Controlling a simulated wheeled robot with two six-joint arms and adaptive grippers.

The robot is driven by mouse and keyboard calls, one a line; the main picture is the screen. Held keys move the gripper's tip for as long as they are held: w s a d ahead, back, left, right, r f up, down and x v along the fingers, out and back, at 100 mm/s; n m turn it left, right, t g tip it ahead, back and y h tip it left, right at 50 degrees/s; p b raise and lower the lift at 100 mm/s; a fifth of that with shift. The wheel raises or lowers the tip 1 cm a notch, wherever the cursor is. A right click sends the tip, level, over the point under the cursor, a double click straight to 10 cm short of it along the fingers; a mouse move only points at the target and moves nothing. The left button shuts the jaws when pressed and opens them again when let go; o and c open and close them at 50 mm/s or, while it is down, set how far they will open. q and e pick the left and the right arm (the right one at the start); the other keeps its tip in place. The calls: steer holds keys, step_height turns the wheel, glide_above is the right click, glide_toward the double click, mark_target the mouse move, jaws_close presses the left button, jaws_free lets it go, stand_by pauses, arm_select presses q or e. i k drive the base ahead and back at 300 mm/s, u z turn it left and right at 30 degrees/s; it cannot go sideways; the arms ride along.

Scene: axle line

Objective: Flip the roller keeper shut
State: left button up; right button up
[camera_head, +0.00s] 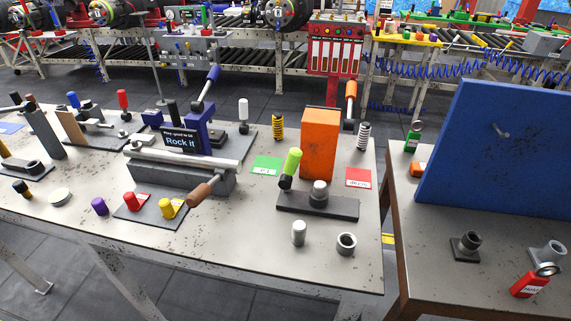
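No part is labelled as the roller keeper, so I cannot tell for certain which one it is. A long pale bar (180,156), roller-like, lies on a dark grey block (180,177) at the middle of the left table. A lever with a brown handle (201,193) sticks out at the block's right front end, pointing down and left. A lever with a yellow-green handle (292,161) leans upright on a dark base plate (318,206), beside a short grey cylinder (319,190). Neither of my grippers is in view.
An orange block (319,142) stands behind the yellow-green lever. A purple bracket (199,136) with a blue-handled lever (207,88) stands behind the bar. A loose peg (298,232) and ring (346,243) lie in front. A blue panel (500,150) stands on the right table.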

mark_target(294, 155)
steer(key=u, duration=1.3)
steer(key=k, duration=0.75)
steer(key=u, duration=0.05)
